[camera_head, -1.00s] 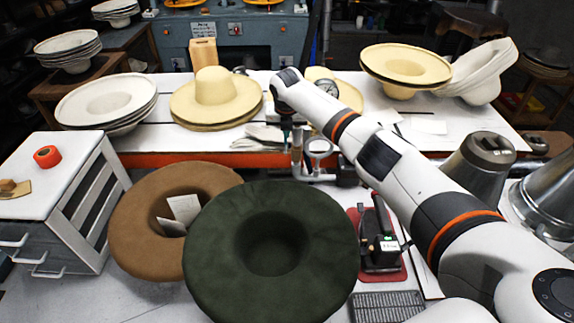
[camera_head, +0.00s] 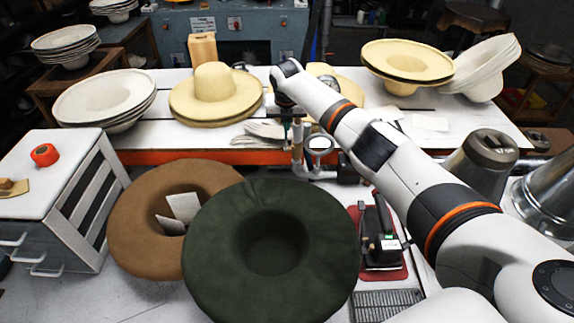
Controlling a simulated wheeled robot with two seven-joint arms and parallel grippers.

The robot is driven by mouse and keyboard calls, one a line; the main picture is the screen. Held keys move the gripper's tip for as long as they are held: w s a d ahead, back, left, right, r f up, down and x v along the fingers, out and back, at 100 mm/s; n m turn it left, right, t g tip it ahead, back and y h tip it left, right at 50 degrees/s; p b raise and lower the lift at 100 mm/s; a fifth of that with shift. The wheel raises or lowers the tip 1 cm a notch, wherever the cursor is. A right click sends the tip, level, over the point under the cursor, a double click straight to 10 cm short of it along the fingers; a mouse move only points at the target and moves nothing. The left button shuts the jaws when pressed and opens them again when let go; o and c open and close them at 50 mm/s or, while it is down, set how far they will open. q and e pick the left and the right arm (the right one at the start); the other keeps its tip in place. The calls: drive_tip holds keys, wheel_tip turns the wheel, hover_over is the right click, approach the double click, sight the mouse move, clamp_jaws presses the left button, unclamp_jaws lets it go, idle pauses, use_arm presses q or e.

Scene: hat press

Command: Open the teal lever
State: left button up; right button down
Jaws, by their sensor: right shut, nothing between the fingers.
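My right arm reaches from the lower right to the middle of the table edge, its wrist pointing down. My right gripper (camera_head: 287,112) is small and dark below the wrist, shut and empty. A thin teal piece (camera_head: 286,125), which looks like the teal lever, shows just under the gripper, beside a grey pipe fitting (camera_head: 297,140) at the table's front edge. Most of the lever is hidden or too small to make out; I cannot tell if the gripper touches it. My left gripper is not in view.
A green hat (camera_head: 225,255) and a brown hat (camera_head: 135,215) fill the near middle. A red-based iron (camera_head: 380,235) stands right of them, and metal cones (camera_head: 480,165) at the right. Straw hats (camera_head: 215,95) and white gloves (camera_head: 262,131) lie on the white table.

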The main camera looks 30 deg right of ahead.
drive_tip(key=shift+w+d+r+t, duration=0.15)
drive_tip(key=shift+w+r, duration=0.1)
drive_tip(key=shift+r, duration=0.2)
drive_tip(key=shift+w+d+r+t, duration=0.15)
drive_tip(key=shift+w+r, duration=0.05)
drive_tip(key=shift+r, duration=0.25)
drive_tip(key=b+v, duration=0.3)
drive_tip(key=v, duration=0.7)
drive_tip(key=shift+s+a+r, duration=0.25)
drive_tip(key=shift+s+a, duration=0.1)
drive_tip(key=shift+s, duration=0.1)
